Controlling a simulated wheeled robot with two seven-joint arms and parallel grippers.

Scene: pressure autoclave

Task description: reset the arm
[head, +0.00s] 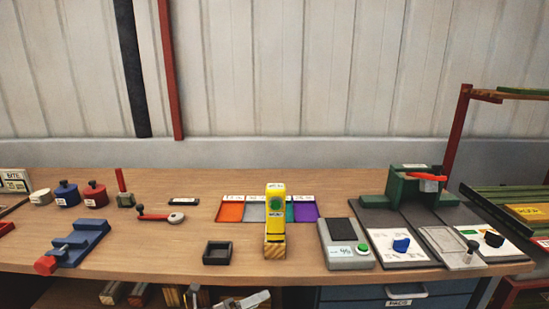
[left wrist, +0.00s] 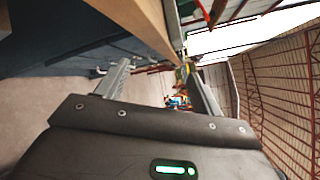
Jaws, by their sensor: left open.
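My left gripper (head: 247,301) shows only in part at the bottom edge of the head view, low in front of the bench and below its top. In the left wrist view the left gripper (left wrist: 158,68) has its two grey fingers spread apart, with nothing held between them. The rest of the left arm is hidden in the head view. My right gripper is in neither view.
The wooden bench (head: 140,236) holds a blue vise (head: 80,243), a yellow block-like device (head: 275,215), a black tray (head: 217,252), a grey scale (head: 345,245) and a green press (head: 408,185). Below are a shelf with wood pieces and a blue drawer (head: 400,303).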

